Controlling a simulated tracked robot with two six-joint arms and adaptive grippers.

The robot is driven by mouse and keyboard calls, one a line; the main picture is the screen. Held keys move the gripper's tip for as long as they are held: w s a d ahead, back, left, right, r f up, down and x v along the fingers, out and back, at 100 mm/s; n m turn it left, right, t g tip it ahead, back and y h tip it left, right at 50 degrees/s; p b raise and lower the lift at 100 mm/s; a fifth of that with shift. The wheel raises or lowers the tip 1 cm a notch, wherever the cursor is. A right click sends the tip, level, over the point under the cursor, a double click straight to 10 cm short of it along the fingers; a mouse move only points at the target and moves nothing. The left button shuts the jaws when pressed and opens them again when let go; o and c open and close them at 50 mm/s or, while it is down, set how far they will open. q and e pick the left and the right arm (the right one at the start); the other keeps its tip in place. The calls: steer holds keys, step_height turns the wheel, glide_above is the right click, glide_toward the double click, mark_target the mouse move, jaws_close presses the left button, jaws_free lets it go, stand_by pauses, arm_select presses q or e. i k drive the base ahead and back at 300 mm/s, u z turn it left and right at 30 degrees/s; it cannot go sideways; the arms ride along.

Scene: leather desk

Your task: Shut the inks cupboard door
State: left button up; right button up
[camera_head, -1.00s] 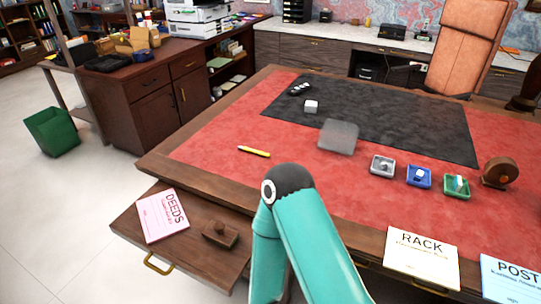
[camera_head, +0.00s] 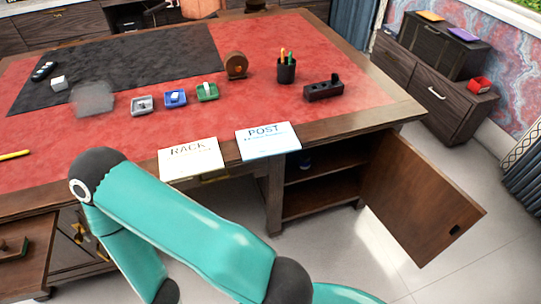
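The cupboard under the right end of the desk stands open, with a shelf (camera_head: 318,172) showing inside. Its brown wooden door (camera_head: 415,200) is swung wide out to the right, with a small dark catch near its lower free corner. A small dark blue item (camera_head: 305,163) is partly visible on the shelf; I cannot tell what it is. A teal arm of mine crosses the lower left and bottom of the view, well left of the door. Neither gripper shows.
The RACK card (camera_head: 190,158) and POST card (camera_head: 267,141) lie along the desk's front edge. A pen cup (camera_head: 286,70) and a dark wooden block (camera_head: 322,90) stand above the cupboard. Floor (camera_head: 480,255) right of the door is clear. An open drawer (camera_head: 22,250) juts out lower left.

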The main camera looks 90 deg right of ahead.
mark_target(417, 204)
steer(key=z, duration=0.4)
steer(key=k, duration=0.2)
steer(key=z, duration=0.2)
steer(key=i, duration=0.25)
steer(key=z, duration=2.95)
steer(key=i, duration=0.3)
steer(key=z, duration=1.65)
steer(key=k, duration=0.85)
steer(key=z, duration=0.2)
steer(key=i, duration=1.25)
steer(key=z, duration=0.05)
